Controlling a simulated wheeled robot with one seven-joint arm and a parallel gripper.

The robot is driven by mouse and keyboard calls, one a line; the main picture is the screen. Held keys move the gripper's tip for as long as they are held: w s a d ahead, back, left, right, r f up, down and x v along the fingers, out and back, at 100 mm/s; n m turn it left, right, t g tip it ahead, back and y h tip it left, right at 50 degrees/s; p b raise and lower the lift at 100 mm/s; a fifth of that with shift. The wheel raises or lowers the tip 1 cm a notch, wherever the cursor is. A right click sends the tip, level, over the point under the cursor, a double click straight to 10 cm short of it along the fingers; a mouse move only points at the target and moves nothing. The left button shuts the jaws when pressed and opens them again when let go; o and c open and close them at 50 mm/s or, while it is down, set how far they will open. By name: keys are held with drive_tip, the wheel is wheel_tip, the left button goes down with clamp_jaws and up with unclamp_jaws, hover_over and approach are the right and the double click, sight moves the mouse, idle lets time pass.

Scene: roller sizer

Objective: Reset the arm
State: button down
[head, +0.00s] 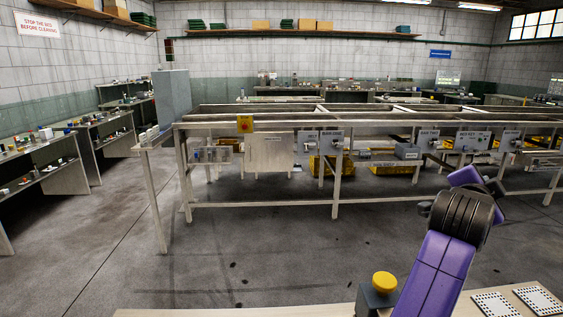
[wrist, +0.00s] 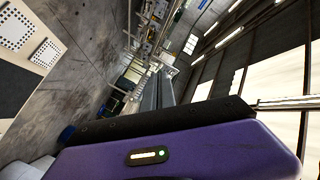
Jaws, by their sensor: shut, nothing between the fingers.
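My arm (head: 440,265) rises from the lower right of the head view, with purple links and a thick black ribbed joint. It bends at the top, near the front of the roller frame in the picture. In the head view I cannot make out the fingers. In the wrist view, the purple gripper body with a black edge fills the bottom. My gripper (wrist: 158,76) shows there as two grey fingers close together, shut and empty, pointing away over open space. Nothing touches them.
A long metal roller frame (head: 262,204) stands across the middle, with yellow bins (head: 325,166) beneath it. A yellow-topped button post (head: 383,283) and dotted plates (head: 495,304) are on the near worktop (head: 230,312). Shelves stand left. The grey floor (head: 270,250) between is clear.

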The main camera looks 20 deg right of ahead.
drive_tip(key=w+a+n+t, duration=0.1)
drive_tip(key=a+n+t, duration=0.8)
drive_tip(key=a+n, duration=0.25)
drive_tip(key=s+a+f+n+t+y, duration=0.5)
drive_tip(key=a+f+n+y, duration=0.5)
drive_tip(key=a, duration=0.3)
drive_tip(key=s+a+f+g+y, duration=0.1)
drive_tip(key=s+a+f, duration=0.4)
drive_tip(key=s, duration=0.5)
drive_tip(key=s+a+f+g+y, duration=0.2)
drive_tip(key=s+f, duration=0.4)
drive_tip(key=s, duration=0.4)
drive_tip(key=s+a+f+n+g+y, duration=0.1)
drive_tip(key=s+a+f+g+y, duration=0.1)
drive_tip(key=s+a+f, duration=0.4)
drive_tip(key=s+a+g, duration=0.1)
drive_tip(key=s, duration=0.3)
drive_tip(key=shift+s+a+f, duration=0.2)
drive_tip(key=shift+s+a, duration=0.05)
drive_tip(key=shift+a, duration=0.1)
